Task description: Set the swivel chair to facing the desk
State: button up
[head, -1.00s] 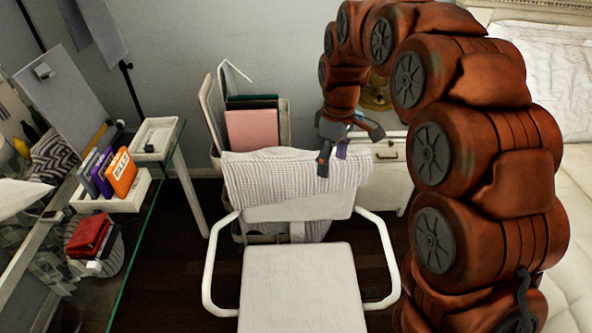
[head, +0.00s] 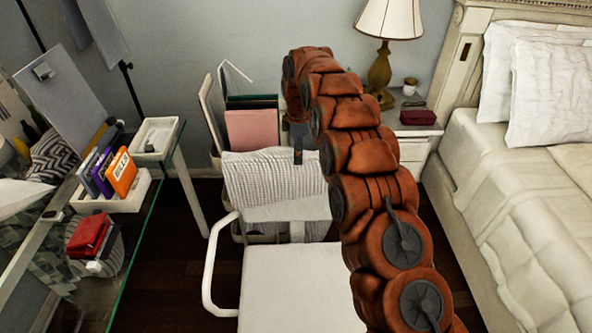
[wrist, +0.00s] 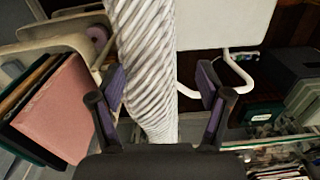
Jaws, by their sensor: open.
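The white swivel chair (head: 290,285) stands with its seat toward me and its backrest, draped with a ribbed white towel (head: 250,185), at the far side. The glass-topped desk (head: 155,215) is to its left, so the seat does not face it. My gripper (head: 299,145) is at the top of the backrest, partly hidden by my arm. In the wrist view my gripper (wrist: 160,95) is open, with the towel-draped backrest (wrist: 150,65) between its two fingers. I cannot tell if they touch it. The chair's right armrest is hidden behind my arm in the head view.
A rack with a pink folder (head: 252,130) stands close behind the backrest. A nightstand (head: 415,150) with a lamp (head: 385,50) and the bed (head: 520,210) are on the right. Dark floor (head: 190,275) shows between desk and chair.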

aim_at(296, 170)
jog(key=shift+w+a+f+n, duration=0.15)
jog(key=shift+w+f, duration=0.2)
jog(key=shift+f, duration=0.15)
jog(key=shift+w+a+f+n, duration=0.15)
jog(key=shift+w+f, duration=0.15)
jog(key=shift+f, duration=0.2)
jog(key=shift+f+p, duration=1.3)
jog(key=shift+f, duration=2.5)
grip_shut()
